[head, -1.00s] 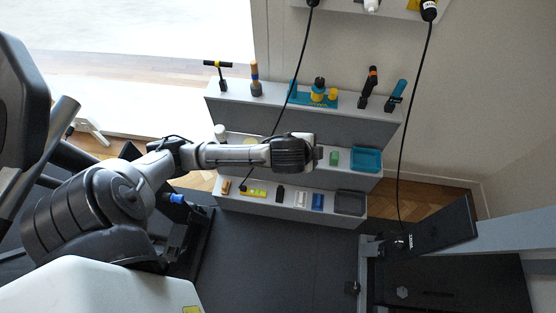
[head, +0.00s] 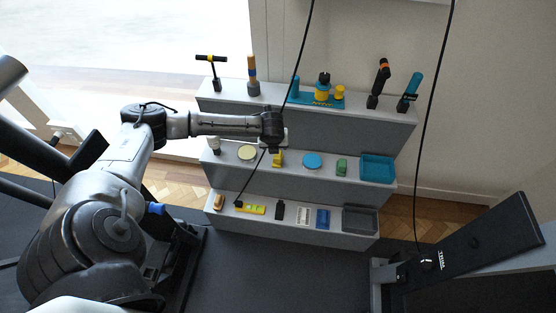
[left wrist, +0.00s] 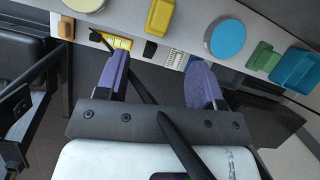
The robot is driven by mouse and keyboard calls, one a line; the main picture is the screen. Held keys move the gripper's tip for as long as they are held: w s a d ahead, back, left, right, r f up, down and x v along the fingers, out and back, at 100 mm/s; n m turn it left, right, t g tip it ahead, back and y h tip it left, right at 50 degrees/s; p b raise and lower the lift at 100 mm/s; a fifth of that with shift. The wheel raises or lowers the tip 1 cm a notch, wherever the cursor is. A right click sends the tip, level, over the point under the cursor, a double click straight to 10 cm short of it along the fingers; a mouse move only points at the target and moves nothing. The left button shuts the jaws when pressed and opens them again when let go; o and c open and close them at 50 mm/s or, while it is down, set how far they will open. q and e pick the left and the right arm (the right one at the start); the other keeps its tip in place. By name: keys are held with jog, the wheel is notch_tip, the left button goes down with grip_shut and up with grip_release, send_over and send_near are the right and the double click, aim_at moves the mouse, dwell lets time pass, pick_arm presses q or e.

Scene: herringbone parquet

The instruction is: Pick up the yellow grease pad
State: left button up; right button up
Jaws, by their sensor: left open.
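A pale yellow round disc (head: 247,152) and a small yellow block (head: 277,159) sit on the middle shelf. I cannot tell for sure which is the grease pad. In the left wrist view, the disc (left wrist: 86,4) is cut by the top edge and the block (left wrist: 160,16) shows beyond the fingers. My left gripper (left wrist: 158,66) is open, with nothing between its purple fingers. My right gripper is not in view.
A blue disc (head: 312,161), a green block (head: 342,167) and a teal tray (head: 377,168) stand right on the middle shelf. The bottom shelf holds a yellow level (head: 250,209) and a dark tray (head: 360,218). Upright tools line the top shelf. Black cables (head: 298,72) hang in front.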

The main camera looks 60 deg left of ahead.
pick_arm(q)
jog(key=m, duration=0.1)
jog(key=b, duration=0.4)
send_over(277, 157)
jog(key=shift+m, duration=0.4)
jog(key=f, duration=0.7)
jog(key=shift+s+d, duration=0.3)
jog(key=shift+d, duration=0.05)
jog(key=shift+w+a+f+b, duration=0.2)
jog(key=shift+a+f+b, duration=0.05)
jog(key=shift+f+b, duration=0.25)
jog(key=shift+w+a+f+b, duration=0.1)
jog(key=shift+f+b, duration=0.4)
jog(key=shift+f, duration=0.1)
jog(key=b+x, duration=0.3)
jog(key=x, duration=0.1)
jog(key=shift+b, duration=0.3)
jog(key=shift+c, duration=0.8)
jog(key=c, duration=0.8)
